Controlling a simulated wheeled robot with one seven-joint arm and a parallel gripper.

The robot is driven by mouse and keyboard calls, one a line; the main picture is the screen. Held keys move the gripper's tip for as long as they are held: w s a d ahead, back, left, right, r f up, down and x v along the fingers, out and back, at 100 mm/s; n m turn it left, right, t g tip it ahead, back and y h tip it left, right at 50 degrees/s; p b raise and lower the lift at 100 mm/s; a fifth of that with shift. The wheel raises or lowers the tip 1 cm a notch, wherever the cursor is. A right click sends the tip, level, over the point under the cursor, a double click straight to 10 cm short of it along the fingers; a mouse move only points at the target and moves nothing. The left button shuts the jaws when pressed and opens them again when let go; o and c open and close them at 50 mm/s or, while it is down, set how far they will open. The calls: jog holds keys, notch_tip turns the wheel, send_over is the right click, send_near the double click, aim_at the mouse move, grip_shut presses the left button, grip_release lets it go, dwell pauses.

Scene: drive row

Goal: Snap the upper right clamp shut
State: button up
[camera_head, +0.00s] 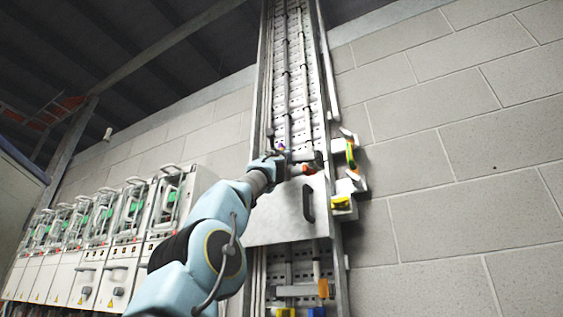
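A pale grey cover (285,215) with a black handle (308,201) sits on the tall slotted metal column. My arm reaches up from the bottom, and my gripper (300,168) is at the cover's upper edge, near its upper right corner. Small orange-red parts show at the gripper's end; I cannot tell whether they belong to the upper right clamp or to my gripper. The clamp itself is too small and partly hidden, so its position is unclear. I cannot tell whether my fingers are open or shut, or touching anything.
Right of the cover, a bracket carries a green-yellow cable (350,156) and a yellow part (341,203). An orange part (323,288) is below. A row of grey cabinets (120,235) stands at the left. The block wall (460,150) at the right is bare.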

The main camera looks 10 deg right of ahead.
jog(key=shift+f, duration=0.15)
jog(key=b+v, duration=1)
jog(key=b, duration=0.1)
jog(key=shift+s+f, duration=0.15)
jog(key=shift+s, duration=0.1)
jog(key=shift+a, duration=0.1)
